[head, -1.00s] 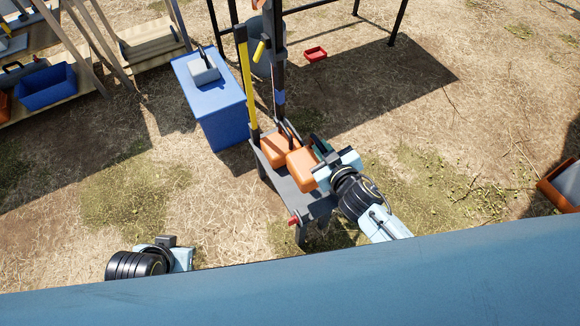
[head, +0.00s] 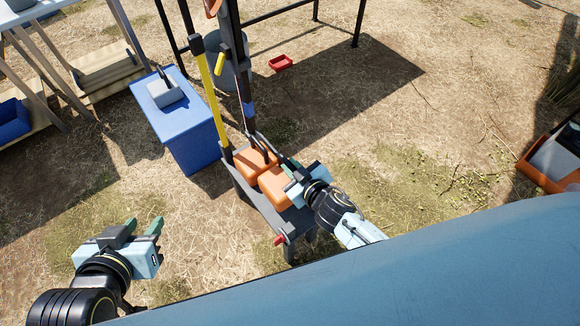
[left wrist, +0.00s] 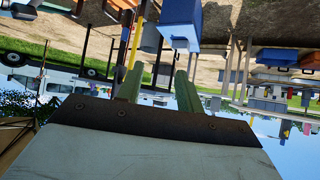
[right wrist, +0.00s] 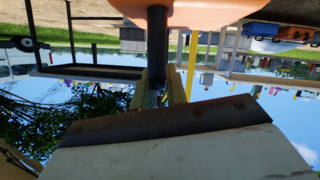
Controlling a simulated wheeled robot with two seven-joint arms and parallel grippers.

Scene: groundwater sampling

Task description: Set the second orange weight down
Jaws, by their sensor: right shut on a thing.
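Two orange weights sit side by side over a grey stand (head: 262,209). The first weight (head: 251,161) is farther back, close to the dark upright post. The second weight (head: 274,186) is nearer, at the first one's right. My right gripper (head: 291,178) is shut on the second weight's dark handle. In the right wrist view, the dark handle (right wrist: 157,45) runs from the orange body (right wrist: 200,12) to between the fingers. I cannot tell whether the second weight touches the stand. My left gripper (head: 143,227) is open and empty; its fingers stand apart in the left wrist view (left wrist: 158,85).
A yellow lever (head: 211,95) rises at the stand's left. A blue box (head: 182,127) with a grey device (head: 165,92) on top stands left of it. A red tray (head: 281,62) lies on the ground behind. Open dry grass lies to the right.

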